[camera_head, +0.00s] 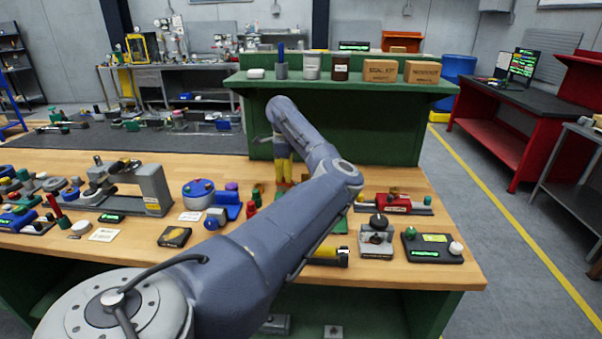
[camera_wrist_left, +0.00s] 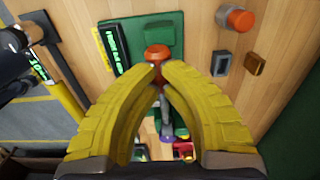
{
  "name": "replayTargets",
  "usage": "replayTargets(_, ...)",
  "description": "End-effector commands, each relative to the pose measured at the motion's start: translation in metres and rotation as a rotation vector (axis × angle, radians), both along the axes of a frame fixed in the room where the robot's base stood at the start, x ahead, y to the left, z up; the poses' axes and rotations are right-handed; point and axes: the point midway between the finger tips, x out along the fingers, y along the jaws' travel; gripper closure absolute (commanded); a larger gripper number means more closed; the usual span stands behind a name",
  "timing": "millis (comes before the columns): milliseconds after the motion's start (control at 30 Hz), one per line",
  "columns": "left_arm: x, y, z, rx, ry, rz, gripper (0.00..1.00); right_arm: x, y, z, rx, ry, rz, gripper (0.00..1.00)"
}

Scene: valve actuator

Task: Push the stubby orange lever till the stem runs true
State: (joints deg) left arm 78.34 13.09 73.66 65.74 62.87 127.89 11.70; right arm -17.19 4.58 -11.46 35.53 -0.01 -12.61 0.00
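A rounded orange-red knob (camera_wrist_left: 157,53), which looks like the stubby lever's end, sits on a green plate (camera_wrist_left: 165,33) with a lit green display (camera_wrist_left: 113,45) beside it. My left gripper (camera_wrist_left: 160,68) points down at it with its yellow fingertips nearly together, just at the knob; I cannot tell whether they touch it. A grey rod-like part (camera_wrist_left: 167,118) shows between the fingers, and the fingers hide part of the fixture. In the head view, the left gripper (camera_head: 283,180) is low over the fixture, which my arm mostly hides. My right gripper is not in view.
An orange cylinder (camera_wrist_left: 238,18) and a small brown block (camera_wrist_left: 254,64) stand to the right in the wrist view. A yellow-and-black tool (camera_head: 326,254), a dial box (camera_head: 377,238) and a black panel (camera_head: 432,246) lie nearby. A green shelf (camera_head: 340,115) closes off the back.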

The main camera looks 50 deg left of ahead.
Motion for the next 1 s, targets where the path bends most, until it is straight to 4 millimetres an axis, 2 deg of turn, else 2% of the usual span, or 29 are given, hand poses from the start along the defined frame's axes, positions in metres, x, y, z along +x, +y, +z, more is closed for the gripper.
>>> replayTargets(1000, -0.002, 0.002, -0.016, -0.001, 0.001, 0.0, 1.0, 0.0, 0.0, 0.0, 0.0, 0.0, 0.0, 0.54)
